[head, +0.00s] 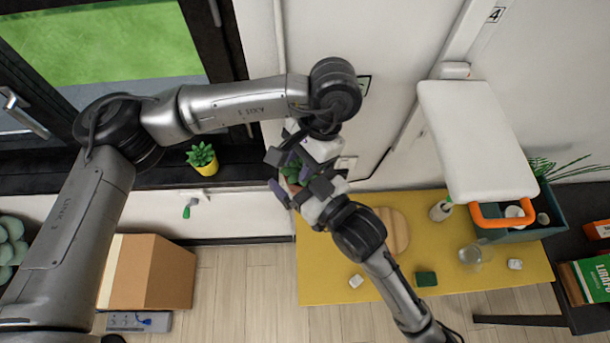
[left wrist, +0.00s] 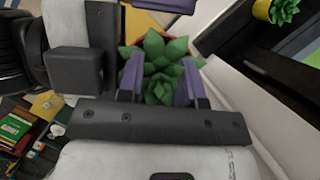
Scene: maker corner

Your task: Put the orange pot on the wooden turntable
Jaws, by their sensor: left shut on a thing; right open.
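The orange pot (head: 293,182) with a green succulent is held in the air, left of the yellow table, mostly hidden by both grippers in the head view. In the left wrist view its orange rim (left wrist: 188,38) shows behind the leaves. My left gripper (head: 294,171) is shut on the pot; its purple fingers flank the plant in the left wrist view (left wrist: 160,82). My right gripper (head: 302,189) is open, close around the same pot; whether it touches is unclear. The round wooden turntable (head: 399,231) lies on the table, partly hidden by my right arm.
The yellow table (head: 325,262) also carries a white bottle (head: 440,210), a glass jar (head: 474,256), a green block (head: 426,279) and small white pieces. A teal crate (head: 545,228) stands at the table's right. A yellow-potted succulent (head: 205,166) stands on the dark windowsill.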

